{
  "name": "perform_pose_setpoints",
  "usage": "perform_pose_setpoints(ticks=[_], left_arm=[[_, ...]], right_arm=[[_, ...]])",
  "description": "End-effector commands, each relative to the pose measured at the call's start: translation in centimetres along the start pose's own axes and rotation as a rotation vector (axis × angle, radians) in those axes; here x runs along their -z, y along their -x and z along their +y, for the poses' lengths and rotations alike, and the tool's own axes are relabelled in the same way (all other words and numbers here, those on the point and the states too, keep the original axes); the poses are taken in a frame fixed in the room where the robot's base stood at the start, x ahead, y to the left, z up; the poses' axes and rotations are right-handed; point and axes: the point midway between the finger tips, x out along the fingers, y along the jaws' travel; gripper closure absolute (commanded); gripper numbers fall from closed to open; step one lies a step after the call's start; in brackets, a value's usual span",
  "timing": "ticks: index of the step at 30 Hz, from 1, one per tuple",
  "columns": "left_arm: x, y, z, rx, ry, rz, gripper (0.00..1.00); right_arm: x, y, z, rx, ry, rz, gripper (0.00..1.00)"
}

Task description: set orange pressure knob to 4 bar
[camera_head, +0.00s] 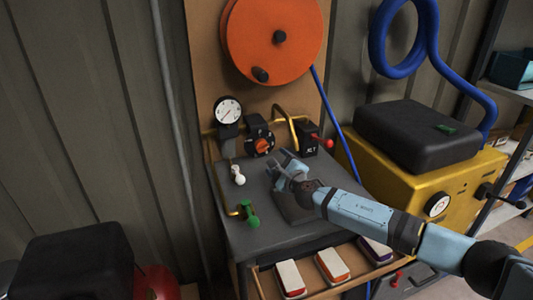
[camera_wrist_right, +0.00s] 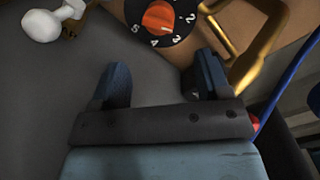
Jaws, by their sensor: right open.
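The orange pressure knob (camera_head: 263,145) sits on a black dial on the board behind the bench, right of a round white gauge (camera_head: 228,110). In the right wrist view the knob (camera_wrist_right: 157,17) is at the top, with 2, 3, 4 and 5 printed around its black dial (camera_wrist_right: 177,27). I cannot tell which number the knob points to. My right gripper (camera_head: 279,164) is open and empty, in front of and below the knob, apart from it. Its two dark fingers (camera_wrist_right: 160,70) show in the right wrist view. My left gripper is in neither view.
A white-handled valve (camera_head: 238,176) and a green one (camera_head: 250,213) stand at the bench's left. A red-knobbed black box (camera_head: 309,139) and brass pipes (camera_wrist_right: 248,50) flank the dial's right. An orange reel (camera_head: 272,40) hangs above. A yellow machine (camera_head: 420,190) stands right.

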Motion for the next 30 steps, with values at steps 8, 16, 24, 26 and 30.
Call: perform_pose_setpoints(ticks=[8, 16, 24, 26, 30], left_arm=[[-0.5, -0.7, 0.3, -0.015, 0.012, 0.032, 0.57], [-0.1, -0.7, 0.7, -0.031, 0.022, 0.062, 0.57], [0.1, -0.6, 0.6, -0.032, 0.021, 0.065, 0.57], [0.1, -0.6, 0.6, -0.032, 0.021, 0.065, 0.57], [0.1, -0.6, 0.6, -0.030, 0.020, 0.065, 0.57]], right_arm=[[0.1, -6.0, 0.5, 0.001, -0.002, 0.000, 0.30], [0.1, -8.8, 0.2, 0.001, 0.000, 0.000, 0.30], [0.0, -9.2, 0.1, -0.001, -0.001, 0.000, 0.30], [0.0, -9.2, 0.1, -0.001, -0.001, 0.000, 0.30], [0.0, -9.1, 0.1, -0.001, -0.001, 0.000, 0.58]])
